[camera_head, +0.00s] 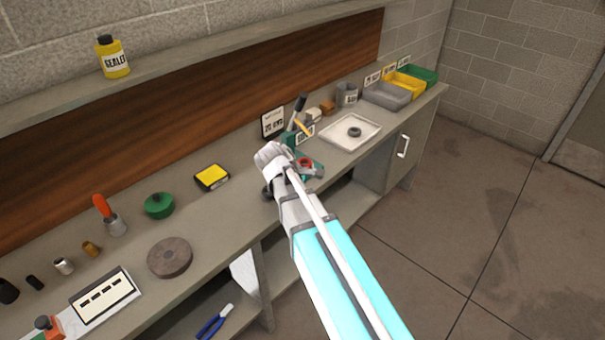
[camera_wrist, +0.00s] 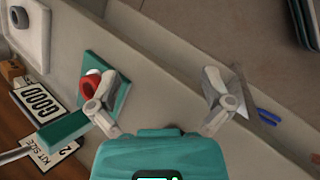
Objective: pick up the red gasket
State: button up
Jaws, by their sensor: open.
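The red gasket (camera_head: 305,162) lies on a green plate (camera_head: 319,171) near the front edge of the workbench, just right of my wrist in the head view. In the wrist view the red gasket (camera_wrist: 89,86) is at the left, partly hidden behind my left finger, with the green plate (camera_wrist: 121,98) under it and a pale round part beside it. My gripper (camera_wrist: 158,80) is open and empty. Its fingers are spread wide, and the gap between them is over the grey bench edge, right of the gasket. In the head view my arm hides the fingertips.
A white tray (camera_head: 367,124) with a dark ring stands to the right. A green block (camera_wrist: 62,136) and label cards (camera_wrist: 38,102) are close by at the left of the wrist view. A yellow-topped box (camera_head: 212,177) stands left of my arm. Open floor lies in front.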

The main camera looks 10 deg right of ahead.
jog(key=w+a+n+h+b, duration=0.1)
jog(key=w+n, duration=0.1)
jog(key=w+a+n+t+h+b, duration=0.1)
jog(key=w+a+n, duration=0.1)
jog(key=w+a+f+n+t+b, duration=0.1)
jog(key=w+n, duration=0.1)
jog(key=shift+w+a+h+b, duration=0.2)
jog(key=shift+a+h+b, duration=0.1)
jog(key=shift+a+h, duration=0.1)
jog(key=w+a+n+t+h+b, duration=0.1)
jog(key=w+a+n, duration=0.1)
jog(key=w+a+r+n+t+h+b, duration=0.1)
jog(key=a+n, duration=0.1)
jog(key=shift+w+a+r+n, duration=0.1)
jog(key=shift+w+a+n, duration=0.2)
jog(key=shift+w, duration=0.05)
jog(key=shift+w+a+r+n, duration=0.1)
jog(key=shift+a+r+n, duration=0.15)
jog(key=shift+n, duration=0.05)
jog(key=b, duration=0.4)
send_near(302, 164)
jog(key=x, duration=0.4)
jog(key=shift+d+f, duration=0.15)
jog(key=shift+f, duration=0.05)
jog(key=shift+w+d+f, duration=0.1)
jog(key=shift+w+d, duration=0.15)
jog(key=shift+d, duration=0.15)
